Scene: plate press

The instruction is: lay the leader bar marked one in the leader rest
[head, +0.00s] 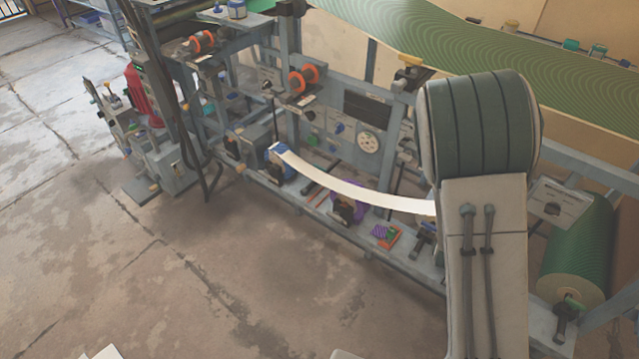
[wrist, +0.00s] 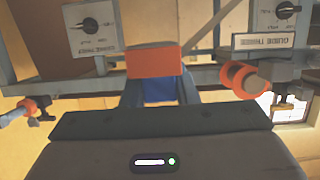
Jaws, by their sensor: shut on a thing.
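In the wrist view my gripper (wrist: 158,93) points at the press, its fingers together around a blue part. An orange-red block (wrist: 153,62) sits at their tips. I cannot read a mark on this piece, so I cannot tell whether it is the bar marked one. In the head view my arm covers the gripper and what it holds. A white strip (head: 350,190) hangs in a sagging curve from a blue roller (head: 278,151) on the press and passes behind my arm. I cannot make out the leader rest for certain.
The press frame (head: 375,255) runs along the right, with orange rollers (head: 303,79), knobs and small parts on its lower ledge. A green roll (head: 578,250) stands at its right end. In the wrist view a labelled panel (wrist: 263,42) is close ahead.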

